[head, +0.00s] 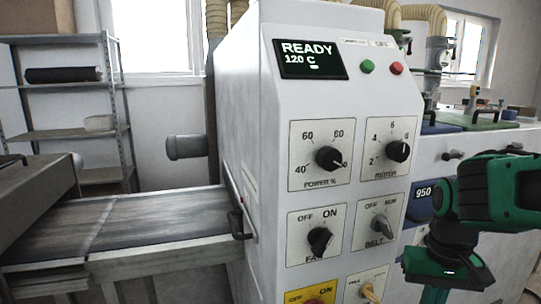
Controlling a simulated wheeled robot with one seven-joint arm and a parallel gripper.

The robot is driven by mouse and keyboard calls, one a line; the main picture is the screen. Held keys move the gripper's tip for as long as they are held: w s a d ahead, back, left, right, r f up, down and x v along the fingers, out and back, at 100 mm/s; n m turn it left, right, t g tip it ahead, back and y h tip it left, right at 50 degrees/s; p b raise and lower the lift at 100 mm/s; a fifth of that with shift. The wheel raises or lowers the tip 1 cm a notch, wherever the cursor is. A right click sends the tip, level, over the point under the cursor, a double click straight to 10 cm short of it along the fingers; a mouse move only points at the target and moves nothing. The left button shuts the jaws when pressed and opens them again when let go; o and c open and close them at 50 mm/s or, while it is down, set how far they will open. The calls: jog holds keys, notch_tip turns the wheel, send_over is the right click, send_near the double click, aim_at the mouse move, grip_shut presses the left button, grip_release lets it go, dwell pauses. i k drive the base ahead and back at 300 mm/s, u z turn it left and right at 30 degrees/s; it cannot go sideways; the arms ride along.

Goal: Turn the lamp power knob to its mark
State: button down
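The lamp power knob (328,158) is a black knob on a pale plate marked POWER %, at the upper left of the machine's front panel. Its scale reads 40, 60, 80 and a last figure partly covered by the knob. The knob seems turned to the right, toward that last figure. I cannot make out a separate target mark. My gripper (443,280) is green and dark, at the lower right, to the right of the panel and lower than the power knob, apart from it. Its fingertips are not clearly visible, so I cannot tell its opening.
A m/min knob (398,151) sits right of the power knob. Below are the FAN knob (320,240) and BELT knob (380,226). The display (309,59) reads READY 120 C. A conveyor (150,222) runs left. A shelf (65,90) stands behind.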

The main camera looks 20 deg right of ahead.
aim_at(330, 159)
jog(key=u, duration=0.25)
jog(key=i, duration=0.1)
jog(key=z, duration=1.2)
jog(key=k, duration=1.7)
jog(key=u, duration=0.95)
jog(key=i, duration=0.55)
jog(key=z, duration=0.05)
